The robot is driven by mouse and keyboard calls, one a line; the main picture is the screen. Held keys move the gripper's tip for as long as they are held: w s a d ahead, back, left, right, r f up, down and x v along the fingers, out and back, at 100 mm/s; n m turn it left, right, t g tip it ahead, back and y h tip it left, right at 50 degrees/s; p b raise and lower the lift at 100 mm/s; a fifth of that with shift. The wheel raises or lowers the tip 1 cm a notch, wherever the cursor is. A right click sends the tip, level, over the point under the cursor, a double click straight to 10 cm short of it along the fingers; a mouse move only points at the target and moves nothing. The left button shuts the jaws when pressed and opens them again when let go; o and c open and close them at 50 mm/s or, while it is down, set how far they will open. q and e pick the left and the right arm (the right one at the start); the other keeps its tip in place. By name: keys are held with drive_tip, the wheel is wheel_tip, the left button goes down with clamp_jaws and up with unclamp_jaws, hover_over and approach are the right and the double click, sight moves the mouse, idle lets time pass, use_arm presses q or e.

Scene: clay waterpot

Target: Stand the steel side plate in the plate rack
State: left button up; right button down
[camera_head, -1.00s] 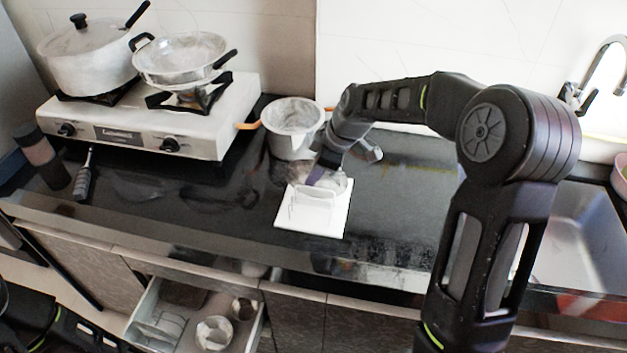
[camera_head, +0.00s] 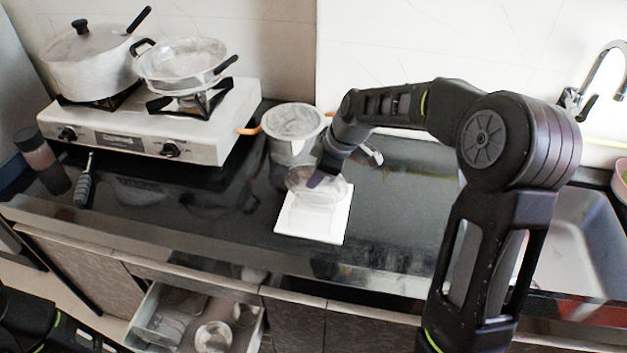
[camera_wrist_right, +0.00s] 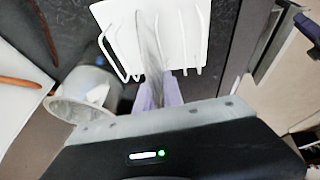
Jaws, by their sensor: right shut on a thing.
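The steel side plate (camera_head: 332,187) shows as a shiny, partly see-through-looking disc over the back of the white plate rack (camera_head: 284,228). My right gripper (camera_head: 318,178) is shut on its upper edge from above and behind. In the right wrist view the plate (camera_wrist_right: 150,42) is seen nearly edge-on, upright between the wires of the rack (camera_wrist_right: 110,14), with the right gripper's pale purple fingers (camera_wrist_right: 158,94) around its near edge. I cannot tell whether its lower edge touches the rack base. My left gripper is out of view.
A steel pot (camera_head: 292,122) with orange handles stands close behind the rack. A stove (camera_head: 215,118) with a lidded pot (camera_head: 88,62) and a pan (camera_head: 180,62) is at left. An open drawer (camera_head: 258,330) is below the counter. The sink (camera_head: 580,235) is at right.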

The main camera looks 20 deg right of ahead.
wheel_tip(320, 180, up, 10)
drive_tip(key=shift+f+b, duration=0.1)
drive_tip(key=shift+b, duration=0.4)
idle(0.5)
